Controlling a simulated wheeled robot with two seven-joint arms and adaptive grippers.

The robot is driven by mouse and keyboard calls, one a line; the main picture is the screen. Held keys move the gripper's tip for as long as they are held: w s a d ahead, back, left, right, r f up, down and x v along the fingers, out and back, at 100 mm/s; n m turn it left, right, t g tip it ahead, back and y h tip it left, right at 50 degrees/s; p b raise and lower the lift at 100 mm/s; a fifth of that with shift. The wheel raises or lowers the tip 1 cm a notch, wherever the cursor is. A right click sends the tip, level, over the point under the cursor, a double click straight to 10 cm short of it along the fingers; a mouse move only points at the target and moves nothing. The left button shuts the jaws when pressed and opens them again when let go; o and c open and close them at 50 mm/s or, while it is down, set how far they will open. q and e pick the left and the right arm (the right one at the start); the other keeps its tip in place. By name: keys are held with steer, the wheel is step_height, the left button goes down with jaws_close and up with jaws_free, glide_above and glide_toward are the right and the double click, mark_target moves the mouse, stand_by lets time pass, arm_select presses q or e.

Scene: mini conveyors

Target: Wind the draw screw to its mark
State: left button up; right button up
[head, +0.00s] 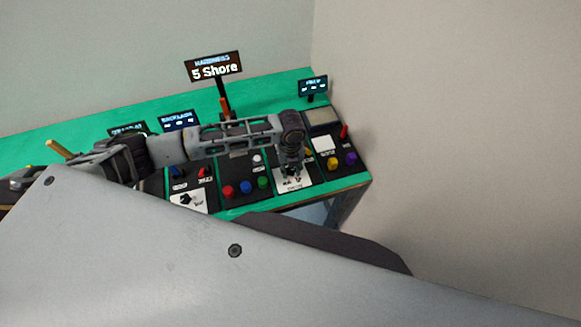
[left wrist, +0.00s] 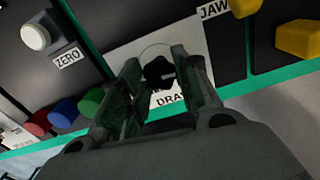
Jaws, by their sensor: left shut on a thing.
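The draw screw (left wrist: 158,72) is a black knob on a white plate (left wrist: 131,48) marked DRAW in the left wrist view. A thin curved line is drawn on the plate around the knob; I cannot make out the mark itself. My left gripper (left wrist: 157,92) has its fingers on either side of the knob and is shut on it. In the head view the left gripper (head: 291,168) points down at the white plate (head: 300,187), and the knob is mostly hidden under it. My right gripper is not in view.
Red (head: 228,190), blue (head: 246,187) and green (head: 262,183) buttons sit left of the plate. A white ZERO knob (left wrist: 35,37) is near them. A sign (head: 214,69) reads "5 Shore". Walls close in behind and right.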

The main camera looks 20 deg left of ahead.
mark_target(291, 170)
arm_select(q)
steer(key=m, duration=0.5)
steer(key=shift+w+m, duration=0.1)
steer(key=shift+m, duration=0.3)
steer(key=m, duration=0.5)
stand_by(0.4)
steer(key=o, duration=1)
steer(key=shift+r, duration=0.15)
step_height(291, 170, up, 12)
steer(key=shift+f, duration=0.2)
stand_by(0.6)
